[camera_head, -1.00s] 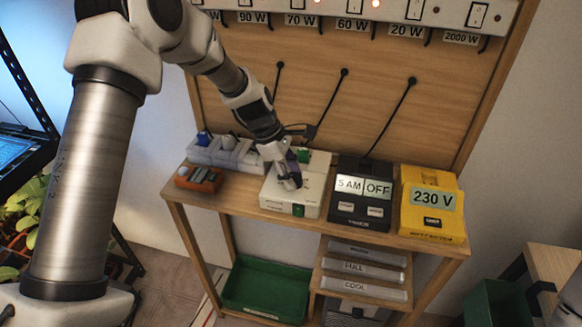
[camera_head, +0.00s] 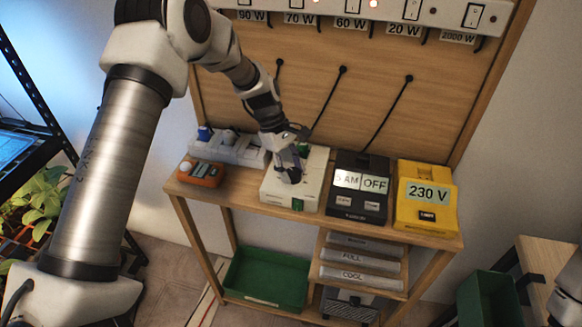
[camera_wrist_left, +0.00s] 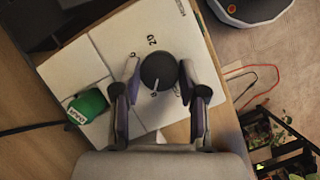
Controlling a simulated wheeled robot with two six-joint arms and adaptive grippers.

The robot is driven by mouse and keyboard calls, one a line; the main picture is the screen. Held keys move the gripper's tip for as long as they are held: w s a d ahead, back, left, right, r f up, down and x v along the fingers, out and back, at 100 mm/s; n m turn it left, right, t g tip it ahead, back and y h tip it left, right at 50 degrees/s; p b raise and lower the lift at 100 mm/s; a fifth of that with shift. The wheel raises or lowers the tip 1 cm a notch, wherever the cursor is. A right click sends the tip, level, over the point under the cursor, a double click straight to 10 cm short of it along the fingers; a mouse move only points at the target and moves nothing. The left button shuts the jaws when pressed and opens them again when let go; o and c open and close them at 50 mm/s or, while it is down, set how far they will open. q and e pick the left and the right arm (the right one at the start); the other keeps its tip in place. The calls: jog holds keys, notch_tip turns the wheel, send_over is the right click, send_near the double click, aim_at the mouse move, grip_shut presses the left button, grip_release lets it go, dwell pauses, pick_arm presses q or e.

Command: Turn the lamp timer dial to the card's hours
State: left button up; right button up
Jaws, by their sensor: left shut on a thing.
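The white timer box (camera_head: 313,172) stands on the wooden bench, between a grey socket strip and a black box. Its dark round dial (camera_wrist_left: 158,68) shows in the left wrist view, with a light pointer mark toward its lower edge. Printed marks around it are partly hidden; one looks like 20. My left gripper (camera_head: 290,176) points down at the box, its two fingers shut on the dial from both sides. In the head view the gripper hides the dial. I cannot make out an hours card. My right gripper is not in view.
A green labelled part (camera_wrist_left: 87,105) sits on the timer box beside the dial. The black box (camera_head: 357,205) reads 5 AM and OFF. A yellow 230 V box (camera_head: 427,213) stands right, an orange device (camera_head: 200,173) left. A green tray (camera_head: 266,284) lies below.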

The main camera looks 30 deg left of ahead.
pick_arm(q)
jog(key=shift+s+f, duration=0.2)
jog(key=shift+f, duration=0.05)
jog(key=o, duration=1.1)
jog(key=shift+o, duration=0.2)
jog(key=shift+w+r, duration=0.1)
jog(key=shift+w, duration=0.05)
jog(key=shift+r, duration=0.1)
jog(key=shift+r, duration=0.25)
jog(key=v, duration=1.1)
jog(key=shift+a, duration=0.1)
